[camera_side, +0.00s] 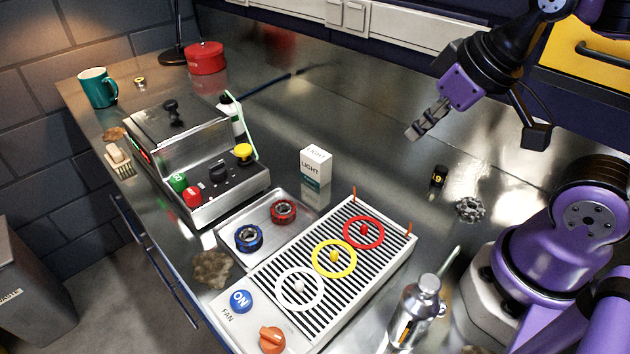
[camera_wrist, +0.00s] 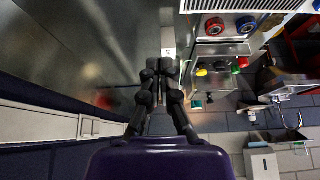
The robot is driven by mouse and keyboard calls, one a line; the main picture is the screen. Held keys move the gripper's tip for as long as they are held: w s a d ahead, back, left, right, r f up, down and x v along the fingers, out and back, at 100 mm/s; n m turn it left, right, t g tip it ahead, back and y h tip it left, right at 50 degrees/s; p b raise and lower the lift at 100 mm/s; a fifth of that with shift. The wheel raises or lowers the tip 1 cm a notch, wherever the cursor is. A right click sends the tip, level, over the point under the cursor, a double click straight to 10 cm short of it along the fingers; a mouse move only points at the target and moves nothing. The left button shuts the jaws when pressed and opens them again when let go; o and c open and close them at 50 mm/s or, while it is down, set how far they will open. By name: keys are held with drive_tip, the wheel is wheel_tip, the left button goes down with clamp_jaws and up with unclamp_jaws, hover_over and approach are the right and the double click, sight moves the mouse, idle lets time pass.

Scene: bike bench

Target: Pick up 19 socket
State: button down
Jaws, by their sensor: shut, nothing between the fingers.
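The 19 socket (camera_side: 439,176) is a small black cylinder with a yellow marking. It stands on the metal bench in the right part of the side view, left of my arm's base. My gripper (camera_side: 412,134) is raised above the bench, up and to the left of the socket and apart from it. In the wrist view my gripper (camera_wrist: 160,66) has its fingertips together with nothing between them. I cannot make out the socket in the wrist view.
A toothed metal part (camera_side: 469,209) lies close to the socket. A metal bottle (camera_side: 415,310) stands in front. A white LIGHT box (camera_side: 315,166) and a slatted fan panel (camera_side: 272,318) with coloured rings are to the left. Bare bench surrounds the socket's left side.

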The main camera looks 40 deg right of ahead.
idle(0.4)
drive_tip(key=c, duration=0.6)
unclamp_jaws()
drive_tip(key=shift+o, duration=0.2)
